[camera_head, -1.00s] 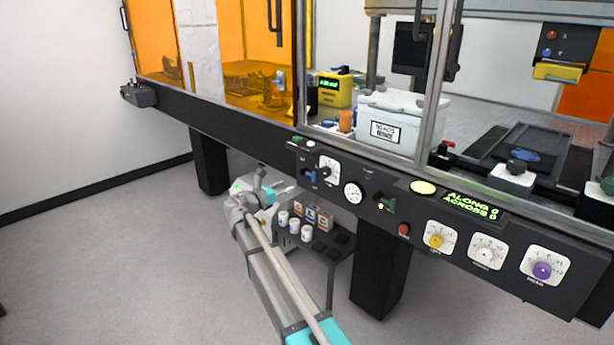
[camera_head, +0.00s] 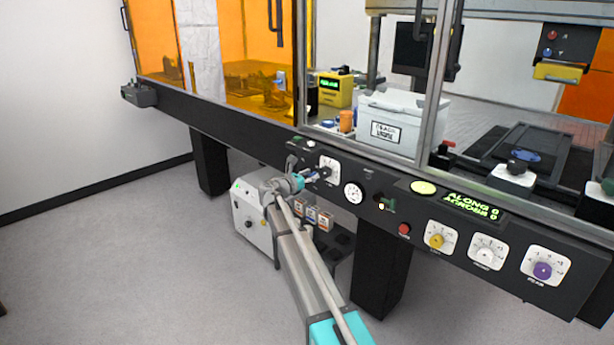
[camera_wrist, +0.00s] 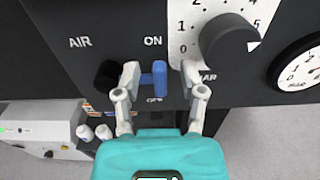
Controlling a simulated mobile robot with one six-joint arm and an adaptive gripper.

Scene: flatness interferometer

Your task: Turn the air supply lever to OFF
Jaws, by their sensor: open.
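The air supply lever (camera_wrist: 160,78) has a blue handle on the dark panel, beside a black round part (camera_wrist: 107,76) under the AIR label. ON is printed above the handle and OFF below it, partly covered. The handle lies between the two marks; its exact setting I cannot tell. My gripper (camera_wrist: 161,74) is open, with one light finger on each side of the blue handle. The left finger overlaps the link toward the black part. Contact is not clear. In the head view my gripper (camera_head: 312,177) is at the panel's left part and largely hides the lever.
A black knob on a white bar dial (camera_wrist: 228,42) sits close right of my right finger. A round pressure gauge (camera_wrist: 303,72) is further right. A white cabinet (camera_head: 252,220) and a low shelf stand below the panel. The floor to the left is clear.

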